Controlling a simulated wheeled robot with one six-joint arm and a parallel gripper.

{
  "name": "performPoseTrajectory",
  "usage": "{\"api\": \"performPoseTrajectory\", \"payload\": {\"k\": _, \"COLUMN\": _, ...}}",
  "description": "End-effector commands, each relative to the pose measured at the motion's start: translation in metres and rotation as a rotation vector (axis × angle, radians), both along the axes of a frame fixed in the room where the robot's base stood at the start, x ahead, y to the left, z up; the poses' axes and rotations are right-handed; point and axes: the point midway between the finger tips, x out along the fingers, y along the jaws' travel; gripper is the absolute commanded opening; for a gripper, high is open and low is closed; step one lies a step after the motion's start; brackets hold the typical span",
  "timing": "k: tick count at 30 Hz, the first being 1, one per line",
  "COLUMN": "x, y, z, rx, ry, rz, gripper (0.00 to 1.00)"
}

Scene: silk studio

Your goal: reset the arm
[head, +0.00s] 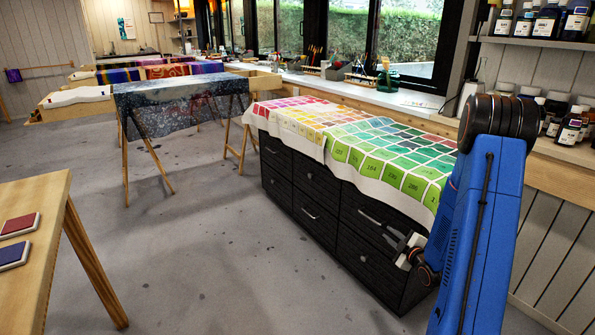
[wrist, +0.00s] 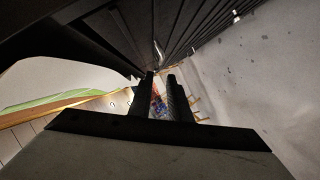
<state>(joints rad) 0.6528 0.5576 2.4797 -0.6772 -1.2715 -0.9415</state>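My blue arm rises at the right of the head view and bends down. My gripper (head: 375,229) is low in front of the dark drawer cabinet (head: 312,194), fingers pointing left in the picture. In the wrist view my gripper (wrist: 161,76) shows two dark fingers with a narrow gap between them and nothing held. I cannot tell whether the fingers touch the cabinet front.
A colour-chart cloth (head: 350,142) covers the cabinet top. A wooden table (head: 40,210) with two small pads stands at the left. A trestle with patterned fabric (head: 180,100) stands behind. Bottles line the right shelves. Grey floor (head: 215,240) between is clear.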

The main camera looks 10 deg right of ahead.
Motion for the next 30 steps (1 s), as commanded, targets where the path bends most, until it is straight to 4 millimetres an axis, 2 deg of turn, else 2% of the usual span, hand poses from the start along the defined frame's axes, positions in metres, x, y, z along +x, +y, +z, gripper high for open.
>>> {"api": "performPoseTrajectory", "payload": {"k": 5, "x": 0.003, "y": 0.005, "z": 0.010, "rx": 0.000, "ry": 0.027, "rz": -0.007, "gripper": 0.17}}
{"api": "performPoseTrajectory", "payload": {"k": 11, "x": 0.007, "y": 0.019, "z": 0.039, "rx": 0.021, "ry": 0.115, "rz": -0.051, "gripper": 0.17}}
{"api": "performPoseTrajectory", "payload": {"k": 17, "x": 0.001, "y": 0.036, "z": 0.070, "rx": 0.059, "ry": 0.206, "rz": -0.118, "gripper": 0.17}}
{"api": "performPoseTrajectory", "payload": {"k": 23, "x": -0.015, "y": 0.055, "z": 0.102, "rx": 0.113, "ry": 0.286, "rz": -0.193, "gripper": 0.17}}
{"api": "performPoseTrajectory", "payload": {"k": 30, "x": -0.045, "y": 0.082, "z": 0.138, "rx": 0.199, "ry": 0.370, "rz": -0.291, "gripper": 0.17}}
